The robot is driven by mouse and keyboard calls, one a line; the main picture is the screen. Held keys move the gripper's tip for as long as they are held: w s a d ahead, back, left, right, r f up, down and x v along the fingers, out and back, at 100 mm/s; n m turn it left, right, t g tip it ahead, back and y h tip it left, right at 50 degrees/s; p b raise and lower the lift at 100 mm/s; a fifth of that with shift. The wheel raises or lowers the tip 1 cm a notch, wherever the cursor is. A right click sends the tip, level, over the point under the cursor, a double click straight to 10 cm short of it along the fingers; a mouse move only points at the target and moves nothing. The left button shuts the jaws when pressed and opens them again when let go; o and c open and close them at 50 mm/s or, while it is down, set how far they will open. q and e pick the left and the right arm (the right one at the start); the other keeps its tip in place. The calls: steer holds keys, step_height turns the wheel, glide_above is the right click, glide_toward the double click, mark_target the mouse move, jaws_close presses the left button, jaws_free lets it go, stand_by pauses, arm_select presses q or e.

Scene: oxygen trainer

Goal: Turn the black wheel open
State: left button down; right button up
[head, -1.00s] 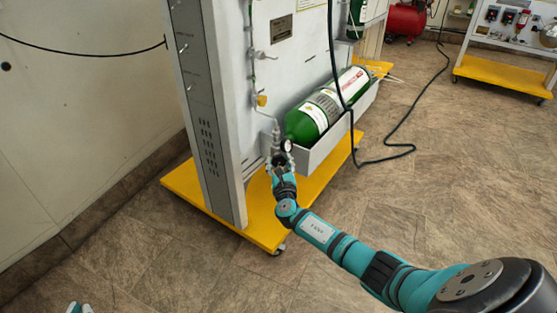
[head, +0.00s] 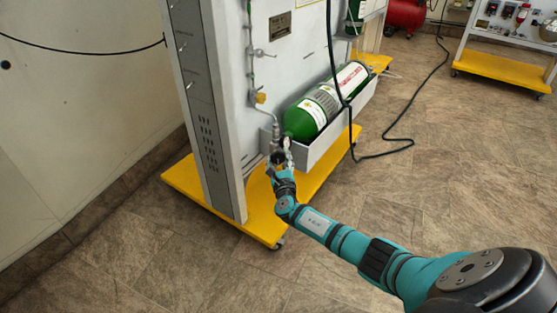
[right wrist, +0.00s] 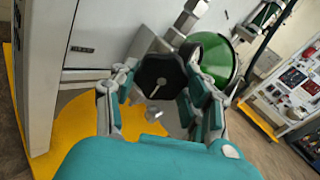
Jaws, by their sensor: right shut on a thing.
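The black wheel (right wrist: 158,78) is a dark lobed knob in the right wrist view, with a pale pointed mark on its face. It sits on a grey valve body in front of the end of the green cylinder (right wrist: 212,58), which also shows lying in its tray in the head view (head: 312,115). My right gripper (right wrist: 161,92) is shut on the wheel, one finger at each side. In the head view my right gripper (head: 279,160) is at the valve and largely hides the wheel. My left gripper is not in view.
The grey panel stand (head: 222,120) rises just left of the valve on a yellow base (head: 190,180). A black hose (head: 385,157) hangs in front of the cylinder and trails on the floor. The grey tray (head: 335,133) is close right of my gripper. Open floor lies in front.

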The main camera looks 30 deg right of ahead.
steer(key=shift+f, duration=0.15)
steer(key=o, duration=1.2)
steer(key=shift+c, duration=0.2)
steer(key=v, duration=1.2)
